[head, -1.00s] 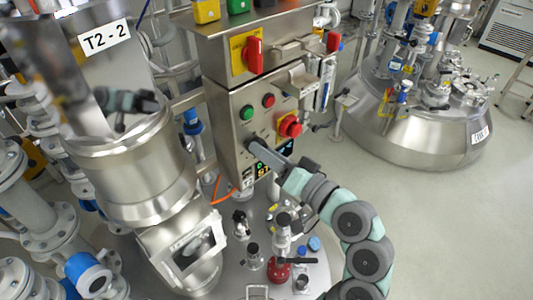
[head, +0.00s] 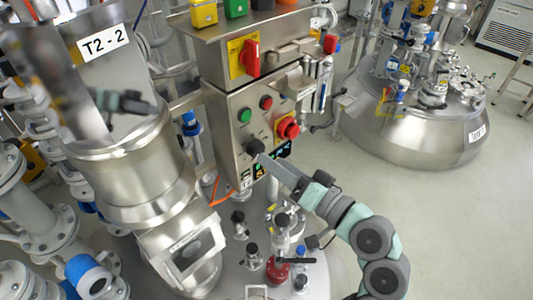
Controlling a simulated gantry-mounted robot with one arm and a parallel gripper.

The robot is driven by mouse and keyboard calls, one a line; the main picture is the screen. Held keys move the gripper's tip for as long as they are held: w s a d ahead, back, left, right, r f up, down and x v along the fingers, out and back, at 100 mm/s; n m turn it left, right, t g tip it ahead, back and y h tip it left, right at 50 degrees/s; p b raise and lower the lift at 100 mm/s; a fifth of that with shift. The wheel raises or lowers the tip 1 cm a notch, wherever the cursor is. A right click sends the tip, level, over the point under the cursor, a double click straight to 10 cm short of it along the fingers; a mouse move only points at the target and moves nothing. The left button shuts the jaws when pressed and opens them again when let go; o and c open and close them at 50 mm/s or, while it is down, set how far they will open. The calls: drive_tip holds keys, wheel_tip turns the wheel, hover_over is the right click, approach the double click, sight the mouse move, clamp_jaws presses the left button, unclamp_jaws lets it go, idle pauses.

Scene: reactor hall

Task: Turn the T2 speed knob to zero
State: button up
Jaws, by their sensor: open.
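The black speed knob (head: 255,147) is on the front of the steel control box (head: 226,120), below the green button. It is now in plain view, but its pointer mark is too small to read. My gripper (head: 262,160) is just below and to the right of the knob, its fingers pointing up-left toward it. The gripper is open with nothing seen between the fingers; whether a fingertip touches the knob I cannot tell. A lit digital display (head: 272,161) is beside the knob, partly hidden by my gripper.
Near the knob are a green button (head: 245,115), a red button (head: 266,103) and a red emergency stop (head: 287,128). A red rotary switch (head: 250,58) is above. The T2 - 2 vessel (head: 120,150) stands left. Valves and fittings stand on the tank lid (head: 235,275) below. Open floor lies right.

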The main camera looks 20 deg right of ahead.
drive_tip(key=v, duration=0.6)
drive_tip(key=shift+s+p, duration=0.2)
drive_tip(key=shift+p, duration=0.15)
